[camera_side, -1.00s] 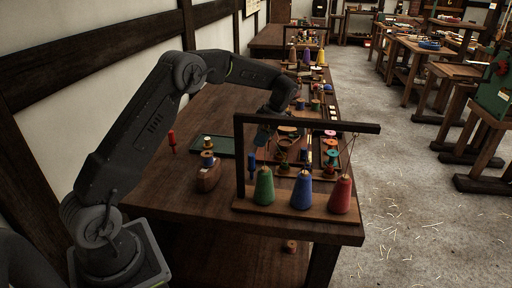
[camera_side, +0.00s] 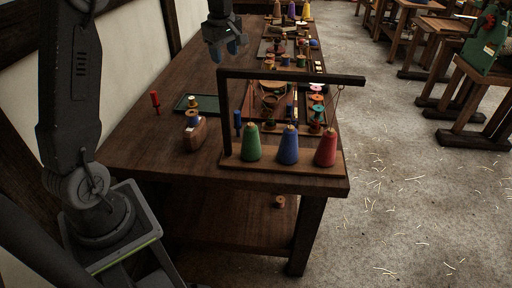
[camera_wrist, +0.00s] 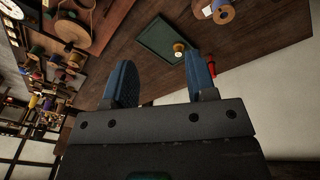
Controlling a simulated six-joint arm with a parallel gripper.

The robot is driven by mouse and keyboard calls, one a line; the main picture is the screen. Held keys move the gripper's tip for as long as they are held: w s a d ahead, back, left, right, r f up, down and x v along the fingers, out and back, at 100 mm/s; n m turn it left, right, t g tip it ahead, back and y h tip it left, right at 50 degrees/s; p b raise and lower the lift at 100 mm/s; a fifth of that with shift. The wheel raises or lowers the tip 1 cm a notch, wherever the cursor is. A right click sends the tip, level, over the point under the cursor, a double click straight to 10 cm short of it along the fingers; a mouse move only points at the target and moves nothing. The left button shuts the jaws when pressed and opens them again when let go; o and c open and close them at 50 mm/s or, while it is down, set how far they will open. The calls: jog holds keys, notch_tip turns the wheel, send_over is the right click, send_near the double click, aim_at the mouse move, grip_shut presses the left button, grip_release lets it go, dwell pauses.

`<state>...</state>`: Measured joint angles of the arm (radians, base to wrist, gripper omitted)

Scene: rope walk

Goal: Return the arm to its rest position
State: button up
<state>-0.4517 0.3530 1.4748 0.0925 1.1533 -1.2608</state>
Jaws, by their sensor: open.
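My gripper (camera_side: 229,48) hangs high above the wooden table (camera_side: 170,90) in the side view, behind the dark frame. Its two blue fingers are apart, with nothing between them; they also show in the wrist view (camera_wrist: 160,82). My arm rises nearly upright at the left, and its upper part is out of the picture. The gripper touches nothing that I can see.
A dark frame (camera_side: 290,76) stands at the table's near end over green (camera_side: 251,144), blue (camera_side: 288,147) and red (camera_side: 326,148) cones. A green tray (camera_side: 186,103), red tool (camera_side: 155,102) and wooden block (camera_side: 195,134) with a spool lie left. Bare table surrounds the tray.

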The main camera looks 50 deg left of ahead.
jog(key=s+d+r+m+t, duration=0.2)
jog(key=s+d+m, duration=0.4)
jog(key=s+d, duration=0.25)
jog(key=s+d+r+m+t, duration=0.1)
jog(key=s+d+r+m, duration=0.2)
jog(key=s+d+m, duration=0.55)
jog(key=s+d+f+m+t+h, duration=0.1)
jog(key=s+d+f+m, duration=0.3)
jog(key=s, duration=0.3)
jog(key=shift+s+d+m+h, duration=0.15)
jog(key=shift+d+m+h, duration=0.25)
jog(key=shift+d, duration=0.5)
